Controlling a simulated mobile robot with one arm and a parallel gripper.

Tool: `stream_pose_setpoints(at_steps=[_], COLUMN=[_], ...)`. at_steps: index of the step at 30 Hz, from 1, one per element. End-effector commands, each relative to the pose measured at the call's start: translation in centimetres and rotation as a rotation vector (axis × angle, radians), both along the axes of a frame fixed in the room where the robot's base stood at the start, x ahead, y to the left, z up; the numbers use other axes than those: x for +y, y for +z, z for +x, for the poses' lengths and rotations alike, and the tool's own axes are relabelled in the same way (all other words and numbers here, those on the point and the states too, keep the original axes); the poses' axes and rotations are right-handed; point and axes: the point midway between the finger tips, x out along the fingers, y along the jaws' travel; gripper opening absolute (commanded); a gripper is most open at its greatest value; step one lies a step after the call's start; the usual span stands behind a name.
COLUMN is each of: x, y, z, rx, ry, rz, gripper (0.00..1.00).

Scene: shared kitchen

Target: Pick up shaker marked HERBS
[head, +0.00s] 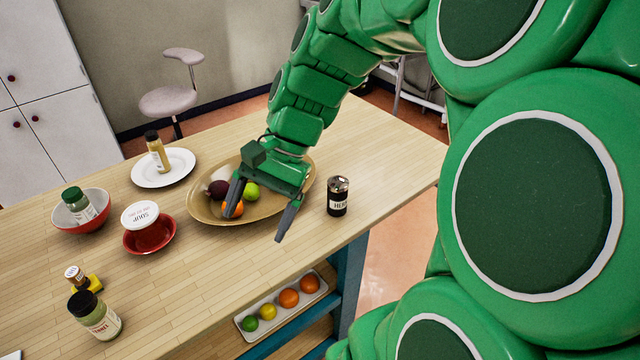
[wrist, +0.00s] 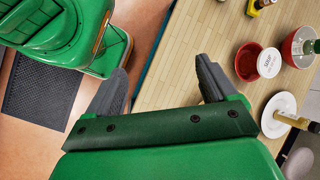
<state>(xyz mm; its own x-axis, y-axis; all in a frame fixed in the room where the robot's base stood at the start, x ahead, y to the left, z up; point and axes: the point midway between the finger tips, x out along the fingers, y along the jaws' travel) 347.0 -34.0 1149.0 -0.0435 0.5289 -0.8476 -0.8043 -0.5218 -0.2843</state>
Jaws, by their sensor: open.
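The shaker (head: 338,197) is black with a shiny metal top and a white label that reads in part "HE", the rest out of sight. It stands upright on the wooden table (head: 380,130) near its right edge. My gripper (head: 257,222) is open and empty, above the table to the left of the shaker and in front of the fruit bowl. In the wrist view my gripper (wrist: 160,85) shows its two fingers spread apart with nothing between them. I do not see the shaker in the wrist view.
A tan oval bowl (head: 205,211) with fruit lies just behind my gripper. A red bowl (head: 150,240) with a soup container, a white plate (head: 180,178) with a bottle, and several jars stand left. A tray of fruit (head: 245,337) sits on the lower shelf. The table behind the shaker is clear.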

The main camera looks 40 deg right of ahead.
Motion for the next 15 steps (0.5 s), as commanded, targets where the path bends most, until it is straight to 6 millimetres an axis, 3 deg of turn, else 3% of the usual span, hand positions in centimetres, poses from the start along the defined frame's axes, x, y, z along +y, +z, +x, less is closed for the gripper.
stream_pose_setpoints(at_steps=[8,15], x=[-5.9,-12.7], y=[0.3,0.3], z=[4.1,6.2], rx=[0.058,0.112], ry=[-0.358,-0.666], rz=[0.185,0.363], gripper=[0.86,0.86])
